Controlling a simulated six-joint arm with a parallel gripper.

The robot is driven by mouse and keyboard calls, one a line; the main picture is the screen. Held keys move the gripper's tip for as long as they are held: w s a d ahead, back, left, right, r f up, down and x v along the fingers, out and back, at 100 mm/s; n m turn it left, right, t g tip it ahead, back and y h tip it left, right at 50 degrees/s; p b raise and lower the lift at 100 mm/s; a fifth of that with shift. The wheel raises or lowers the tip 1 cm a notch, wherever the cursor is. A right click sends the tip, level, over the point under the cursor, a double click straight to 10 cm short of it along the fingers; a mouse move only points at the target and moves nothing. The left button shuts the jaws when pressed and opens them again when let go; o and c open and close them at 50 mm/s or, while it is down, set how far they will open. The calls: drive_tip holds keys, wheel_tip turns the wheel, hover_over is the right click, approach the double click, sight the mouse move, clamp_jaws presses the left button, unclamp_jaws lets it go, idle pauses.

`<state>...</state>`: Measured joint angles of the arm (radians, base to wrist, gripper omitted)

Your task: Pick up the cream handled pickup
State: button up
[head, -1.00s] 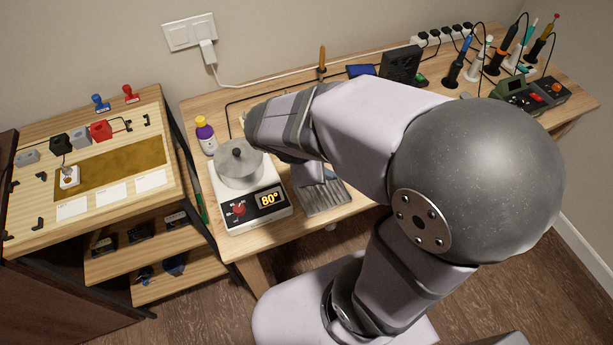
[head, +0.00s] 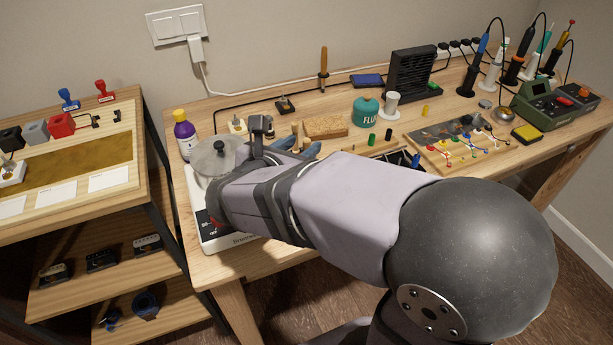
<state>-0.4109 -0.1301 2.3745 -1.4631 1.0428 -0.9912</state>
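A small cream piece with a dark knob-like top (head: 237,126) stands on the bench behind the steel pot, and looks like the cream handled pickup. A similar black piece with a handle (head: 285,105) stands to its right. A white piece with a handle (head: 10,172) sits on the left board, cut by the picture edge. My gripper (head: 262,128) shows as a dark grey part just right of the cream piece. Its fingertips are not clear, and I cannot tell whether it touches anything.
The steel pot (head: 217,158) on its heater is close by, partly behind my arm. A purple bottle (head: 185,133) stands behind it.

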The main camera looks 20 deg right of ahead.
drive_tip(key=shift+b+x, duration=0.75)
drive_tip(key=shift+x, duration=2.95)
drive_tip(key=shift+f, duration=0.1)
drive_tip(key=shift+s, duration=0.1)
clamp_jaws()
